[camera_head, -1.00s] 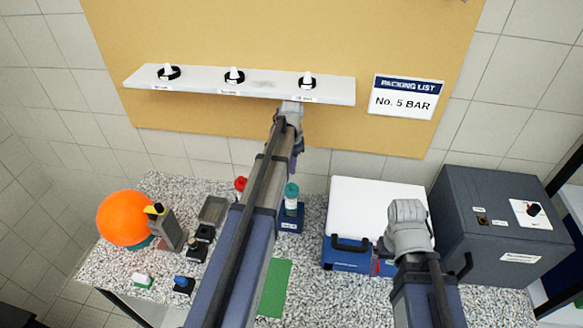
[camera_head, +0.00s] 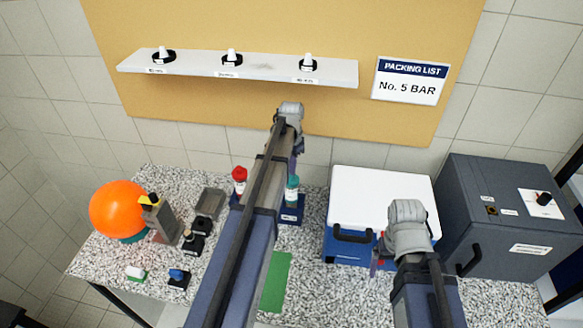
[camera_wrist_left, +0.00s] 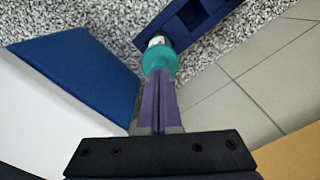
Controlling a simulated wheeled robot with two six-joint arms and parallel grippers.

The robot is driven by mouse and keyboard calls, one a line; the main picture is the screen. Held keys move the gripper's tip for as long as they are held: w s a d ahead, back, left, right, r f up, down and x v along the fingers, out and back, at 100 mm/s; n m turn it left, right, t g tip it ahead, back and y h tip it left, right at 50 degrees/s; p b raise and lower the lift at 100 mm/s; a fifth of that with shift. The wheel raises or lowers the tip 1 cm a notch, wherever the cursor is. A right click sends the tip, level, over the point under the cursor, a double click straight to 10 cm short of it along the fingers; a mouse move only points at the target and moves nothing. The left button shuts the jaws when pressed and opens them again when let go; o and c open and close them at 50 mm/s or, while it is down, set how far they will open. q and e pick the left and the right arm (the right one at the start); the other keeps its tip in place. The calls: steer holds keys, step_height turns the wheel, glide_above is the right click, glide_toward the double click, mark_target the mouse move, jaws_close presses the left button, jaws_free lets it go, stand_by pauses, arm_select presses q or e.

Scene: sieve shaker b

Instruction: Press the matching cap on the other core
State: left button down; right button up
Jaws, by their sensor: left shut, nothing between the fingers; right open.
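A teal cap (camera_head: 292,182) sits on a small bottle-like core in a blue holder (camera_head: 291,216); it also shows in the left wrist view (camera_wrist_left: 160,62). A red cap (camera_head: 239,173) sits on a similar piece with a white label, left of it, partly behind my arm. My left gripper (camera_head: 298,162) is shut and empty, its purple fingers (camera_wrist_left: 158,78) over the teal cap; I cannot tell whether they touch it. My right gripper (camera_head: 408,228) is open above the blue-and-white box, its fingers mostly hidden.
A shelf (camera_head: 270,70) with three white pegs in black rings hangs behind. A white-lidded blue box (camera_head: 380,195) and a grey machine (camera_head: 490,215) stand right. An orange ball (camera_head: 118,210), grey tray (camera_head: 210,203) and small black-based pieces (camera_head: 179,277) stand left. A green mat (camera_head: 275,283) lies in front.

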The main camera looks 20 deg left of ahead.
arm_select(q)
steer(key=shift+f, duration=0.25)
steer(key=shift+r, duration=0.2)
step_height(320, 180, up, 3)
steer(key=p, duration=0.3)
steer(key=shift+f, duration=0.1)
steer(key=shift+f, duration=0.1)
